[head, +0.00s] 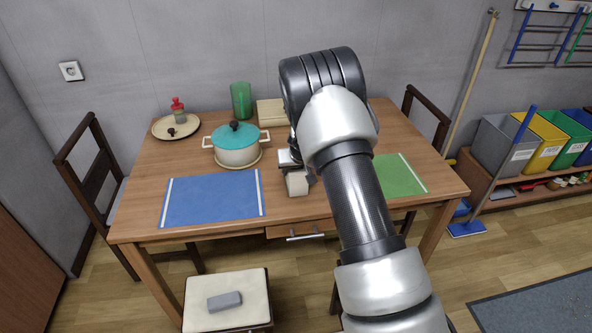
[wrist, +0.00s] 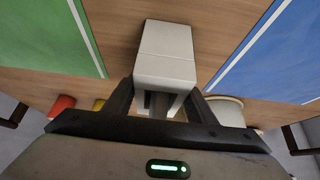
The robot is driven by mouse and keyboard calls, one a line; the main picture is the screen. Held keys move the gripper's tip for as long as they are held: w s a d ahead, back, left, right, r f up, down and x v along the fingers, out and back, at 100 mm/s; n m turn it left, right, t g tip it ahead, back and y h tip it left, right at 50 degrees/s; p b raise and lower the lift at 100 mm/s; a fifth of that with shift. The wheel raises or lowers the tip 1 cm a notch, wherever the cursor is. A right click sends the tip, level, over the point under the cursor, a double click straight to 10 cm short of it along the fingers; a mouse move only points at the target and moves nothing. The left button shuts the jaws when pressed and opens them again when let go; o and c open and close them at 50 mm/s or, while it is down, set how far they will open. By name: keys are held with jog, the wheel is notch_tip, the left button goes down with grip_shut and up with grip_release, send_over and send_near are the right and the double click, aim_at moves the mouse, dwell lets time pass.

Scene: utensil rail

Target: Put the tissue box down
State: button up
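The tissue box is a small off-white block (head: 297,184) at the front middle of the table, between the blue and green mats. It also shows in the wrist view (wrist: 166,52), where it sticks out from between the two dark fingers of my gripper (wrist: 160,100). The fingers lie against both its sides, so my gripper is shut on it. In the head view my gripper (head: 290,160) is partly hidden by my arm. The box is over the wooden table top (head: 285,207); I cannot tell whether it touches the wood.
A blue mat (head: 212,197) lies left and a green mat (head: 398,176) right, with bare wood between. A teal-lidded pot (head: 236,146), a green cup (head: 241,100), a plate (head: 166,128) and a board (head: 270,112) stand behind. A chair (head: 226,285) holds a grey block (head: 224,301).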

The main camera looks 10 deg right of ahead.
jog(key=o, duration=0.3)
jog(key=shift+r, duration=0.2)
jog(key=s+a+r+y+p, duration=0.1)
jog(key=s+a+r, duration=0.1)
jog(key=s+r, duration=0.95)
jog(key=s+a+r+y+p, duration=0.1)
jog(key=s+r, duration=0.7)
jog(key=r, duration=0.7)
jog(key=s+d+r, duration=0.1)
jog(key=s+r, duration=0.1)
jog(key=s, duration=0.6)
jog(key=s+d+r+h, duration=0.1)
jog(key=s, duration=0.7)
jog(key=s+d+r+g+h, duration=0.1)
jog(key=s+r, duration=0.1)
jog(key=s, duration=0.6)
jog(key=shift+s+r, duration=0.25)
jog(key=shift+r, duration=0.05)
